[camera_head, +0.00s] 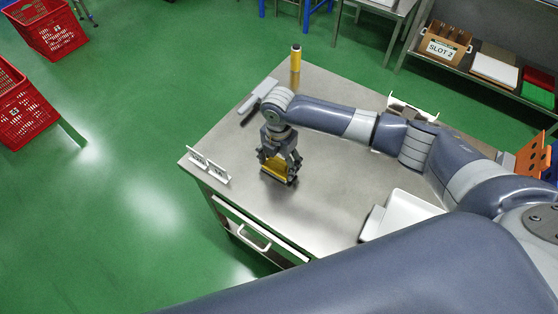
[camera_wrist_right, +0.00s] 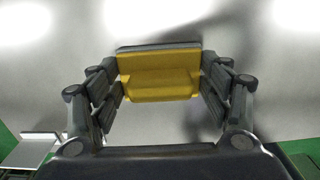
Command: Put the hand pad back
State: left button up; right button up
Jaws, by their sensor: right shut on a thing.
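The hand pad (camera_head: 272,166) is a yellow block with a dark grey layer along one side. My right gripper (camera_head: 280,172) is shut on it, pointing down over the left part of the steel table (camera_head: 322,190). In the right wrist view the pad (camera_wrist_right: 158,87) sits between the two fingers of the gripper (camera_wrist_right: 160,76), its dark layer away from the palm. I cannot tell whether the pad touches the table. A small white rack (camera_head: 208,167) with upright plates stands at the table's left edge, left of the gripper. My left gripper is out of view.
A white-bladed tool (camera_head: 258,95) lies near the far left edge. A white tray (camera_head: 405,212) is at the right. Red baskets (camera_head: 50,35) are on the left, away from the table.

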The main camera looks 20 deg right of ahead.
aim_at(279, 160)
jog(key=o, duration=0.5)
jog(key=shift+f, duration=0.15)
jog(key=o, duration=0.4)
jog(key=shift+o, duration=0.2)
notch_tip(279, 160, up, 12)
jog(key=b, duration=0.2)
jog(key=shift+r, duration=0.2)
